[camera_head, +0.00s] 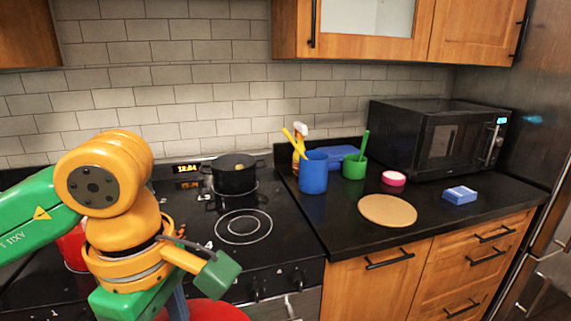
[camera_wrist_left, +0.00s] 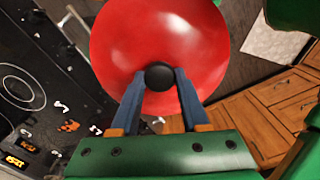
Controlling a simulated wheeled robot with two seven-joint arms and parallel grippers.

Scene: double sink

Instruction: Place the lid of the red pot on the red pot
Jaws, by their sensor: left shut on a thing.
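The red lid (camera_wrist_left: 160,35) is round and glossy with a black knob (camera_wrist_left: 159,75). My left gripper (camera_wrist_left: 158,80) is shut on that knob, with a blue finger on each side. In the head view the lid (camera_head: 215,311) shows only in part at the bottom edge, below my left wrist and in front of the stove. The red pot (camera_head: 72,250) stands on the left of the stove, mostly hidden behind my left arm. Its opening cannot be seen. My right gripper is in neither view.
A black pot (camera_head: 235,178) stands on the back of the black stove (camera_head: 275,262). The front right burner (camera_head: 243,227) is clear. The counter to the right holds a blue cup (camera_head: 313,175), a green cup (camera_head: 354,167), a round tan board (camera_head: 387,210) and a microwave (camera_head: 435,140).

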